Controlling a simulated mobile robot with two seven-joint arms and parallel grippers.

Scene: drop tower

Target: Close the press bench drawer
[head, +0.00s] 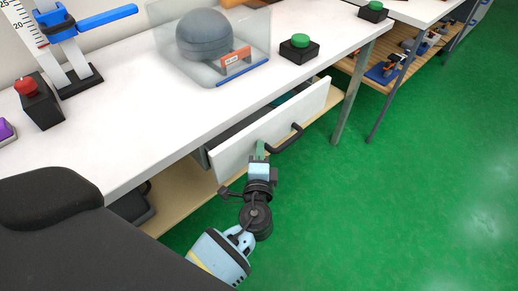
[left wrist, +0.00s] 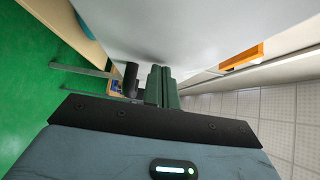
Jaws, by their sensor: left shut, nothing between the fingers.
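The press bench drawer (head: 312,108) stands open below the white bench top (head: 140,150). Its white front has a dark bar handle (head: 284,138), and a strip of its inside shows behind the front. My left gripper (head: 260,150) is at the outer face of the drawer front, just left of the handle, with its fingers shut and empty. In the left wrist view the green fingers (left wrist: 161,86) point at the pale drawer front (left wrist: 165,30); whether they touch it I cannot tell. A dark piece beside them looks like the handle (left wrist: 131,77). My right gripper is not in view.
On the bench are a clear-sided box with a grey dome (head: 205,38), a green button (head: 299,46), a red button box (head: 38,100) and a blue-armed stand (head: 75,65). A wooden lower shelf (head: 182,202) runs beneath. Green floor (head: 410,190) to the right is clear.

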